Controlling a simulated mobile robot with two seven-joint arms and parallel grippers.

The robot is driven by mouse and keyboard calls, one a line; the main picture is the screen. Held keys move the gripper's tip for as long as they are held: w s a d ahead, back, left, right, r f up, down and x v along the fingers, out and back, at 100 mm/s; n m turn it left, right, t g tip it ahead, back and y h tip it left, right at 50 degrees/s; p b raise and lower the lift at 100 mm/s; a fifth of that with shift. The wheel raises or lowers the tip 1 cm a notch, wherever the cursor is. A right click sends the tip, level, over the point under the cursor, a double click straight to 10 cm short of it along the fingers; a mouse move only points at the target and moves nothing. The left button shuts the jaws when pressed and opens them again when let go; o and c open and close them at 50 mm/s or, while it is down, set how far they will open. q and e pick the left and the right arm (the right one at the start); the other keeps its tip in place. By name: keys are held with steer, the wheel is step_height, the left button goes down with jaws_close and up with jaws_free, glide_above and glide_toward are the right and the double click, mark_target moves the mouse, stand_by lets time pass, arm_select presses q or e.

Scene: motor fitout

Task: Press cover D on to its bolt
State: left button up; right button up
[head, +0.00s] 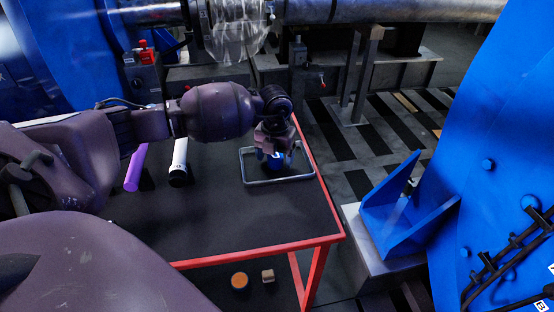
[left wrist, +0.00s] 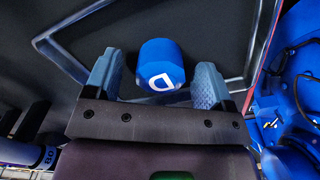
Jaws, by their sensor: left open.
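Cover D (left wrist: 161,62) is a blue, rounded cap with a white letter D. It stands inside a grey-rimmed tray (head: 281,181) on the dark table top. My left gripper (left wrist: 157,85) is open, with one grey finger on each side of the cover. Gaps show between the fingers and the cover in the left wrist view. In the head view the left gripper (head: 274,148) is above the tray and partly hides the cover (head: 276,159). My right gripper is not in view. I cannot make out which bolt belongs to cover D.
A large blue machine (head: 500,170) with bolts stands at the right. The table's front middle is clear.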

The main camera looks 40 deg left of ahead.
arm_select(q)
steer(key=shift+f, duration=0.45)
steer(key=shift+r, duration=0.1)
steer(key=shift+c, duration=0.5)
steer(key=c, duration=0.9)
